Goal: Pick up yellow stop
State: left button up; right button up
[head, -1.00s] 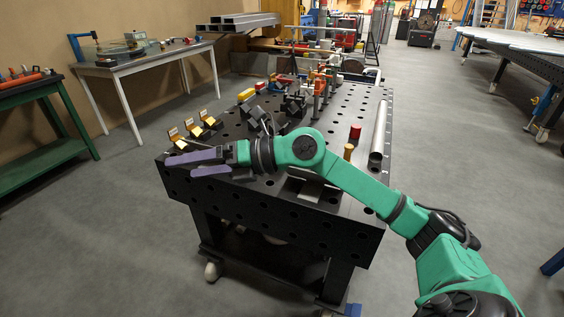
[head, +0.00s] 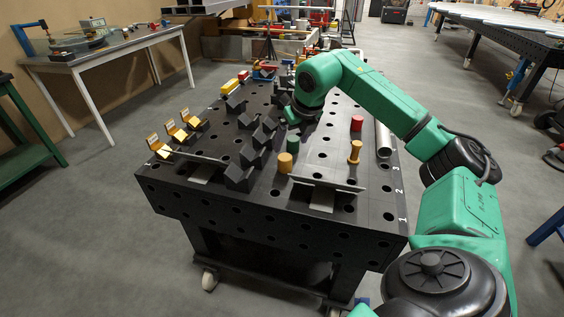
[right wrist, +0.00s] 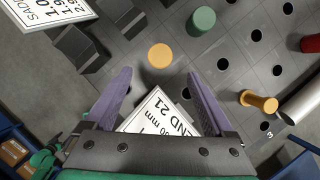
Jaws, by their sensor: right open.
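A short, wide yellow-orange cylinder (head: 285,162) stands upright on the black table, matching a yellow stop. In the right wrist view this yellow cylinder (right wrist: 160,55) is just beyond the fingertips, near the middle. A slimmer yellow peg with a wider head (head: 355,152) stands to its right; this peg also shows in the right wrist view (right wrist: 258,101). My right gripper (right wrist: 160,76) is open, its purple fingers apart and empty. In the head view my right arm bends down over the table, and its fingers are hidden there. My left gripper is not in view.
A green cylinder (right wrist: 203,20) stands just behind the yellow one, and a red cylinder (head: 357,123) to the right. Dark V-shaped blocks (head: 240,175) crowd the left. A white label plate (right wrist: 152,110) lies below the fingers.

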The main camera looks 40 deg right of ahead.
aim_at(285, 157)
jog(key=x, duration=0.3)
jog(key=shift+d+f, duration=0.1)
jog(key=shift+f, duration=0.15)
jog(key=p+x, duration=0.2)
jog(key=x, duration=0.3)
jog(key=shift+w+f, duration=0.25)
jog(key=shift+w, duration=0.05)
jog(key=shift+f, duration=0.15)
jog(key=shift+c, duration=1.2)
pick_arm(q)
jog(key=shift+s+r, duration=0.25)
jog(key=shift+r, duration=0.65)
pick_arm(e)
jog(key=shift+w, duration=0.1)
grip_shut()
